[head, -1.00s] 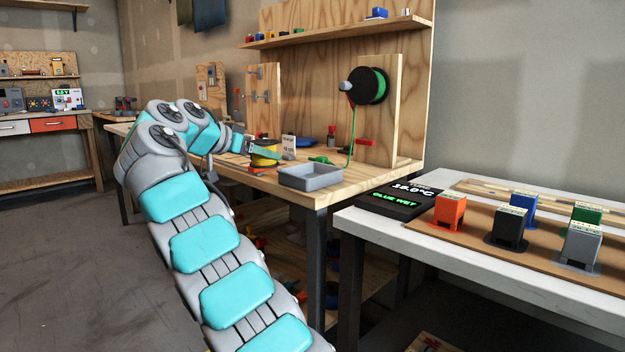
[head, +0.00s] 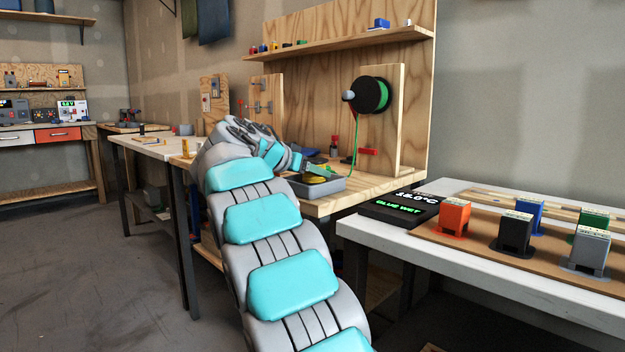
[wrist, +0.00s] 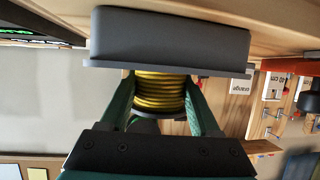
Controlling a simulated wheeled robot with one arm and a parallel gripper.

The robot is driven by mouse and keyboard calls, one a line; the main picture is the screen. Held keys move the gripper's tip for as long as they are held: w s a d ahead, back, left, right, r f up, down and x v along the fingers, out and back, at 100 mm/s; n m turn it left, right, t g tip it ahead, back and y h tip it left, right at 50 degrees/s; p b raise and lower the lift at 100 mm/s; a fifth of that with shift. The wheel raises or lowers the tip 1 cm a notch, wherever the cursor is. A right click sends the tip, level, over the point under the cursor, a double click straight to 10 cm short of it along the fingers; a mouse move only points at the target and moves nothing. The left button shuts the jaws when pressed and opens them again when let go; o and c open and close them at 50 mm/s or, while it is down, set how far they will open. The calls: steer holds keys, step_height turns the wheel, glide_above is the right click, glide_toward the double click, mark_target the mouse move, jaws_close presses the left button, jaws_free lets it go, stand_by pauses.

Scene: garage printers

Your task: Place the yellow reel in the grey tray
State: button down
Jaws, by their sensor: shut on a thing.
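The yellow reel (wrist: 160,93) is between the two green fingers of my gripper (wrist: 160,86), which is shut on it. In the wrist view the grey tray (wrist: 170,38) fills the top, and its wall and rim hide part of the reel. In the head view the reel (head: 313,179) shows as a small yellow patch at the tray (head: 318,193), just under my gripper (head: 318,168). I cannot tell whether the reel touches the tray floor.
The tray is near the front edge of the wooden bench (head: 350,200). A black spool (head: 370,95) with green filament hangs on a panel behind. A red-capped bottle (head: 334,147) stands behind the tray. A white table (head: 450,255) with several coloured blocks is at the right.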

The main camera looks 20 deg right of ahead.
steer(key=shift+f, duration=0.8)
steer(key=shift+f, duration=0.15)
steer(key=shift+c, duration=2)
jaws_free()
steer(key=shift+r, duration=0.3)
steer(key=v, duration=1.2)
steer(key=shift+f, duration=0.2)
steer(key=shift+s, duration=0.15)
